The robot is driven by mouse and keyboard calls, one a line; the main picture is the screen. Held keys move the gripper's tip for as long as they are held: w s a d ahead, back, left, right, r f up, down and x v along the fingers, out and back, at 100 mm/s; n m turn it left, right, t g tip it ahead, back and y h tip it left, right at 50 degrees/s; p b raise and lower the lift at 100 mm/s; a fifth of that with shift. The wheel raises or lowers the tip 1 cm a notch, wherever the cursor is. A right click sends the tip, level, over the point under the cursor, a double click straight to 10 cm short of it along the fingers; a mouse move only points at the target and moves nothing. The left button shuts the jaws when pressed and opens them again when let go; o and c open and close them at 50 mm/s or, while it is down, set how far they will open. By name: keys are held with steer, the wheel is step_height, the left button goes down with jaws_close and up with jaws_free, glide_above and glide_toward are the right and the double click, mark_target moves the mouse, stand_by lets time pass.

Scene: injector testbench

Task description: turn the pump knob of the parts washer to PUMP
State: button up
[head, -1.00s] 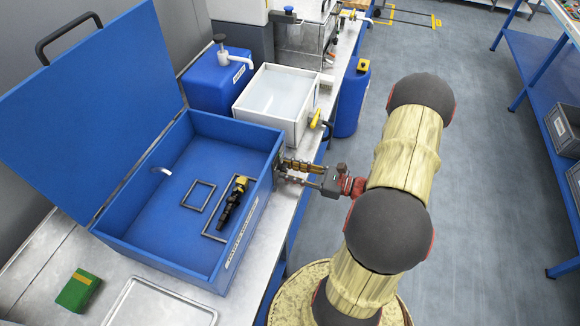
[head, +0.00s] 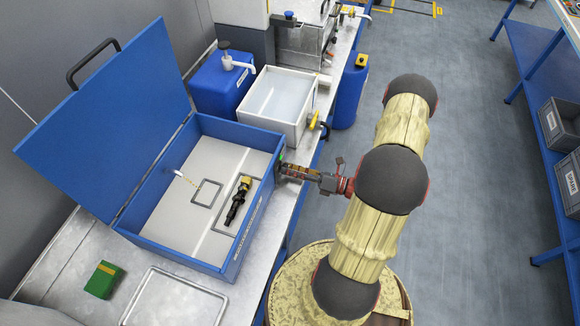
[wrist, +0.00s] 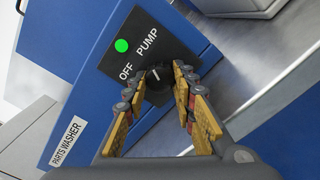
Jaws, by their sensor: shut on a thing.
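The parts washer (head: 262,215) is a blue open box with its lid raised, at the left of the head view. Its black pump knob (wrist: 157,84) sits on a black panel with the words OFF and PUMP (wrist: 147,41). The knob's white mark points up toward PUMP. A green light (wrist: 121,46) glows on the panel. My gripper (head: 283,170) is at the washer's right end; in the wrist view its fingers (wrist: 163,78) are shut around the knob. The fingers hide the knob's sides. A pale stream runs from the spout (head: 178,173) into the whitish basin.
A black and yellow injector (head: 238,200) lies in the basin. A white tank (head: 290,132) with a yellow-handled valve stands behind the washer. A metal tray (head: 170,305) and green box (head: 103,279) are in front. The floor at right is clear up to a blue shelf.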

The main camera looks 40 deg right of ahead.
steer(key=shift+m+p, duration=0.55)
steer(key=shift+m, duration=0.25)
steer(key=o, duration=1.2)
steer(key=shift+c, duration=0.2)
steer(key=shift+d, duration=0.1)
steer(key=v, duration=1.2)
